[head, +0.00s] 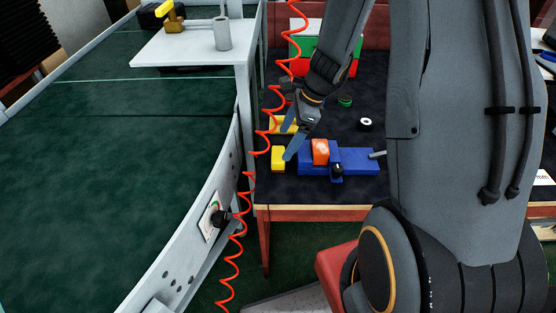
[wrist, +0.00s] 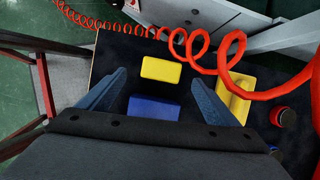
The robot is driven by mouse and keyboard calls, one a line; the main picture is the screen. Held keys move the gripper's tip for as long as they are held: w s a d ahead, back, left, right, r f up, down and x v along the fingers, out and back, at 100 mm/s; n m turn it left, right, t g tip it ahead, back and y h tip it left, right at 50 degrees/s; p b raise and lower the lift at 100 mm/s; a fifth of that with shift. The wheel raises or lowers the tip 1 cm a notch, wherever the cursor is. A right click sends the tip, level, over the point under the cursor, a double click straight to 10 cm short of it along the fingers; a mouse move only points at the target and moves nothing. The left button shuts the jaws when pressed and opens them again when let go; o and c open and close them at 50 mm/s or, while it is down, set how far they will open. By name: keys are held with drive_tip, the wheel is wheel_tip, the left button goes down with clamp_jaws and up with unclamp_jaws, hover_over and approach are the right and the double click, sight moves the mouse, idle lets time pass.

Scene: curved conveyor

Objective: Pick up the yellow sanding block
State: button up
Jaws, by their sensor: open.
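The yellow sanding block (head: 278,158) is a plain block lying on the dark bench top, left of a blue vise (head: 350,160). My gripper (head: 286,143) is open and empty above the bench, with its blue fingers pointing down near the block. In the wrist view the yellow block (wrist: 161,70) shows in the gap between the two fingertips (wrist: 158,78), and part of the blue vise (wrist: 154,108) shows nearer the palm. I cannot tell the exact height of the fingers over the block.
Another yellow object (wrist: 233,95) lies to the right in the wrist view, partly behind a red coiled hose (wrist: 205,60). The hose hangs along the bench's left side. An orange piece (head: 320,151) sits on the vise. A green conveyor (head: 120,150) curves at left.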

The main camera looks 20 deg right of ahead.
sight(279, 153)
drive_tip(key=shift+m, duration=0.4)
drive_tip(key=shift+p+x, duration=0.65)
drive_tip(key=shift+x, duration=3.5)
drive_tip(key=shift+w+d, duration=0.15)
drive_tip(key=shift+w, duration=0.05)
drive_tip(key=c, duration=1.2)
drive_tip(key=shift+o, duration=0.2)
wheel_tip(279, 153, up, 10)
drive_tip(key=shift+b, duration=0.35)
